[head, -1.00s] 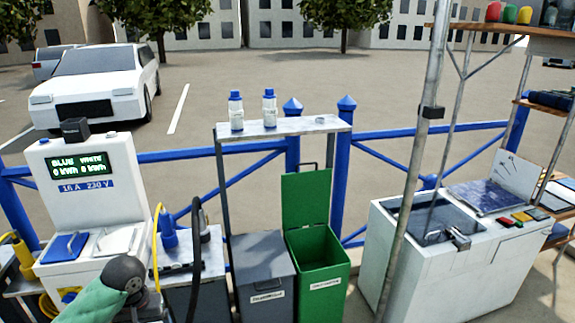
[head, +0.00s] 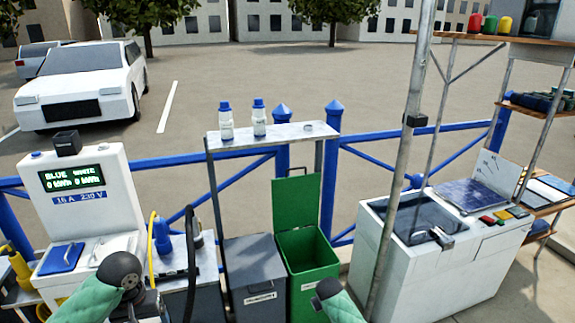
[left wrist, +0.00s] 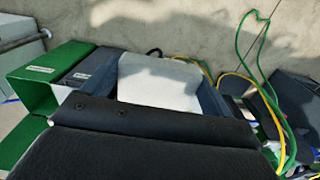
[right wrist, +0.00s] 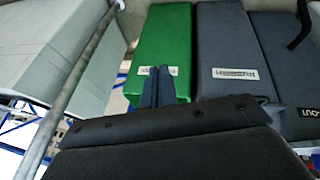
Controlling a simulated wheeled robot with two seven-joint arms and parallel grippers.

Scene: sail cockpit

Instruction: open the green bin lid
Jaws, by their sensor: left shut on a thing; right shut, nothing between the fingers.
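The green bin (head: 307,262) stands beside a grey bin, and its green lid (head: 297,203) is upright at the back, so the bin's mouth is open. In the left wrist view the green bin (left wrist: 38,80) is at the left edge. My left gripper (left wrist: 165,75) is shut on a white thing (left wrist: 160,80), which I cannot identify; it is away from the green bin. My right gripper (right wrist: 158,80) is shut and empty, in front of the green bin (right wrist: 162,45) in the right wrist view; contact cannot be told. In the head view my arms hide both fingertips.
The grey bin (head: 256,270) stands left of the green one. A narrow shelf (head: 275,134) with two white bottles is above them. A metal pole (head: 402,170) and white cabinet (head: 440,265) stand right. A charging pedestal (head: 95,190) with cables stands left. A blue railing runs behind.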

